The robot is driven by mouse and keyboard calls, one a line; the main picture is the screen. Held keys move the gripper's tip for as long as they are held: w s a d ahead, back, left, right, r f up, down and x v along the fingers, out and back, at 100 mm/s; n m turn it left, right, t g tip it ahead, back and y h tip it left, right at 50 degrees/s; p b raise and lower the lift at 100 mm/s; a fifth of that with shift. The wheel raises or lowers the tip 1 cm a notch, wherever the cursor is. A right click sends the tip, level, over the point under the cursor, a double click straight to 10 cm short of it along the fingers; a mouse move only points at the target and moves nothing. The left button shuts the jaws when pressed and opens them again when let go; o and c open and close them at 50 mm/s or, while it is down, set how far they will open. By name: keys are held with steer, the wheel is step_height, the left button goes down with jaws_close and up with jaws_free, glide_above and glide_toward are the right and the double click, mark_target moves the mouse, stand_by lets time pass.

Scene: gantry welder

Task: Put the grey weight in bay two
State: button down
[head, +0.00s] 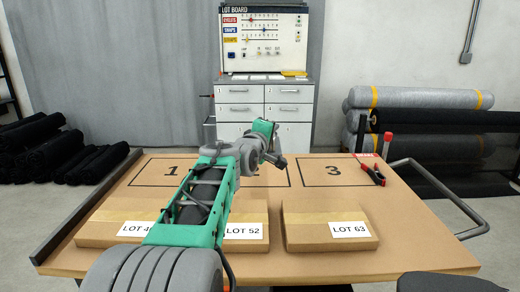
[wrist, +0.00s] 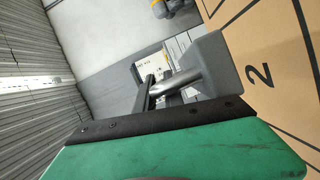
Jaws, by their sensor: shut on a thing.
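My gripper (head: 270,152) hangs over the middle of the table at the end of my green and grey arm. In the wrist view, what looks like the grey weight (wrist: 221,68) has a blocky end and a shiny round bar, with a thin dark jaw part (wrist: 149,92) against it. My gripper is shut on it; the grip is partly hidden. The weight appears above the table, beside the painted 2 of bay two (wrist: 258,75). In the head view my arm covers most of bay two. I cannot tell its exact height.
Bay one (head: 150,171) and bay three (head: 335,172) look empty. Cartons, including LOT 52 (head: 255,212) and LOT 63 (head: 328,212), line the table's front. A lot board (head: 264,40) stands behind.

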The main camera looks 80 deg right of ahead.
steer(key=w+d+f, duration=0.2)
steer(key=f, duration=0.1)
steer(key=w+d+f+b, duration=0.1)
steer(key=w+d+f, duration=0.2)
steer(key=f, duration=0.1)
steer(key=w+d+f+b, duration=0.1)
steer(key=w+d+f, duration=0.2)
steer(key=f, duration=0.1)
steer(key=shift+f, duration=0.1)
steer(key=shift+f, duration=0.2)
steer(key=c, duration=1.8)
jaws_free()
steer(key=shift+f, duration=0.2)
steer(key=o, duration=0.3)
steer(key=shift+o, duration=0.2)
